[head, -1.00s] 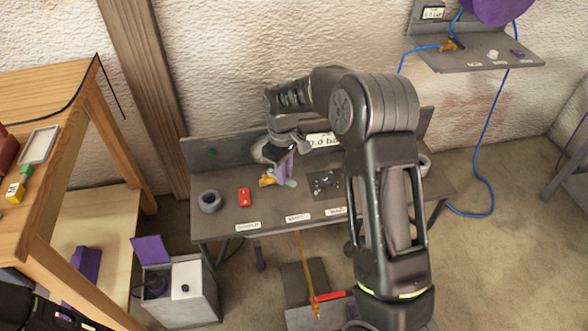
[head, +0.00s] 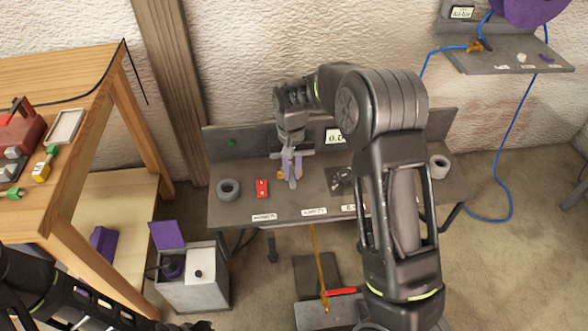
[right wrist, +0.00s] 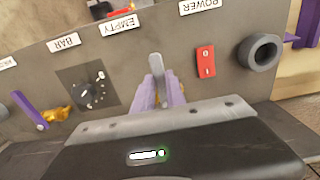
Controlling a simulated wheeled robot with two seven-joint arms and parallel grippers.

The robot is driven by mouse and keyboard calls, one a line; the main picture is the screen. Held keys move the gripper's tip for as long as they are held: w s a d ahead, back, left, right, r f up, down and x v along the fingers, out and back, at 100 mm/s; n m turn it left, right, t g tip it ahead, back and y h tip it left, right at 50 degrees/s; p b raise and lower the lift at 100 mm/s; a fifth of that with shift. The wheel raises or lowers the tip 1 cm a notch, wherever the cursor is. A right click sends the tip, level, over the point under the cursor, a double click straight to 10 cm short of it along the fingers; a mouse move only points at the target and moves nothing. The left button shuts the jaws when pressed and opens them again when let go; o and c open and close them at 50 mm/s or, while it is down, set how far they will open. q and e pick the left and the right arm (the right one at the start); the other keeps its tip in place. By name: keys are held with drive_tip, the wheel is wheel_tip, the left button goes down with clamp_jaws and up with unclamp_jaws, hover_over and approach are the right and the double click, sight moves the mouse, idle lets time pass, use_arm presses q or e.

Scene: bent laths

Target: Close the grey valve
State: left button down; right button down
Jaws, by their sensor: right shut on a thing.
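The grey valve shows in the right wrist view as an upright grey lever (right wrist: 157,72) on the bench panel, near the EMPTY label. My right gripper (right wrist: 163,92) is shut on this lever, with a purple finger pad on each side. In the head view the right gripper (head: 293,178) points down at the bench, with bits of the brass valve body (head: 281,174) showing beside the fingers. The base of the lever is hidden by the gripper. My left arm crosses the lower left of the head view; its gripper is not in view.
On the bench (head: 235,205) are a grey ring (head: 228,189), a red switch (head: 262,188) and a dial (right wrist: 87,92). Another brass valve has a purple lever (right wrist: 30,110). A display (head: 335,136) stands behind, partly covered by my arm. A wooden table (head: 60,185) stands left.

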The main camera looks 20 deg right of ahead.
sight(292, 176)
idle(0.4)
drive_tip(key=c, duration=1.4)
unclamp_jaws()
drive_tip(key=shift+o, duration=0.2)
wheel_tip(292, 176, up, 8)
drive_tip(key=shift+f, duration=0.1)
